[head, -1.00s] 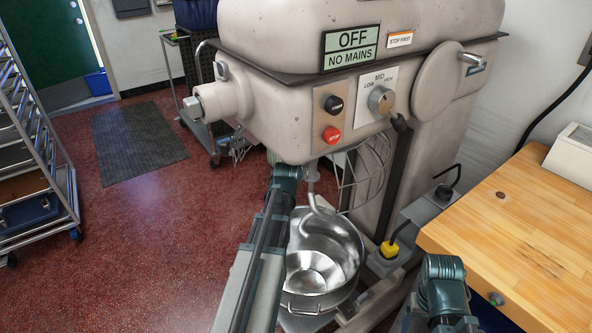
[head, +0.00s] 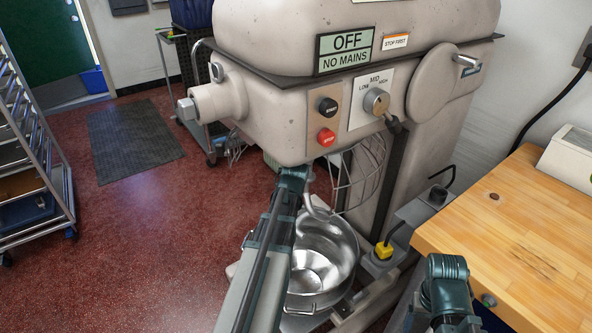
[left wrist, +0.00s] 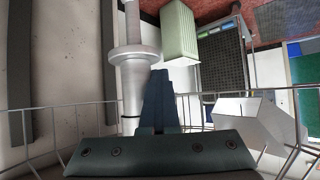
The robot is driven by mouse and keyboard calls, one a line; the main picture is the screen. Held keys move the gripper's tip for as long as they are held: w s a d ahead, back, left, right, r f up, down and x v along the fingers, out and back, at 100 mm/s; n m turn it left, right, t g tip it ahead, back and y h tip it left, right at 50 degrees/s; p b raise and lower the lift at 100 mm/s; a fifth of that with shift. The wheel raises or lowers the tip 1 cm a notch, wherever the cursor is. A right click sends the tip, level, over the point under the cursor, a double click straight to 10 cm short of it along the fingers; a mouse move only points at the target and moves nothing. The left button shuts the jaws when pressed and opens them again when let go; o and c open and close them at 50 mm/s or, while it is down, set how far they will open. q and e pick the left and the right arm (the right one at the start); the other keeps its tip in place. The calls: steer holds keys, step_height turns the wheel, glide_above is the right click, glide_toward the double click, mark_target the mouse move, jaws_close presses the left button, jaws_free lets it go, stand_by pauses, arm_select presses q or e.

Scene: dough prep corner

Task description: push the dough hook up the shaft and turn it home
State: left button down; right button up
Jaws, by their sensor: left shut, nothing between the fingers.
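The dough hook (head: 317,208) hangs under the mixer head (head: 270,110), above the steel bowl (head: 335,265), partly hidden by my left arm. In the left wrist view a vertical metal shaft with a wide collar (left wrist: 134,54) stands just left of my left gripper (left wrist: 159,98). I cannot tell whether this is the hook's shank or the mixer's shaft, nor whether the fingers touch it. The left fingers are together and empty, pointing up in that view. In the head view that gripper is hidden behind its own wrist. My right arm shows at lower right; its gripper is out of view.
A wire guard (head: 366,172) curves beside the hook. A wooden bench (head: 515,225) stands at right, with a yellow plug (head: 383,250) near the mixer's base. A sheet rack (head: 30,150) stands at far left. The red floor between rack and mixer is mostly clear.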

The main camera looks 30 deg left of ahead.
arm_select(q)
steer(key=shift+w+d+r, duration=0.2)
steer(key=shift+w+d, duration=0.2)
steer(key=shift+w, duration=0.05)
steer(key=shift+w+d+r, duration=0.2)
steer(key=shift+w+d, duration=0.2)
steer(key=shift+w, duration=0.05)
arm_select(e)
steer(key=shift+d, duration=0.1)
arm_select(q)
steer(key=shift+s+a+f+n+y, duration=0.25)
steer(key=shift+s+a+n+y, duration=0.2)
steer(key=shift+s+a, duration=0.2)
arm_select(e)
steer(key=shift+w+d, duration=0.1)
steer(key=shift+d, duration=0.1)
stand_by(0.3)
arm_select(q)
steer(key=shift+s+d+n+g+y, duration=0.1)
steer(key=shift+s+n+g+y, duration=0.1)
steer(key=shift+n+g+y, duration=0.35)
steer(key=shift+s+d+n+g+y, duration=0.1)
steer(key=shift+s+n+g+y, duration=0.1)
steer(key=shift+n+g, duration=0.3)
arm_select(e)
steer(key=shift+f, duration=0.1)
stand_by(0.4)
arm_select(q)
steer(key=c, duration=1.1)
jaws_free()
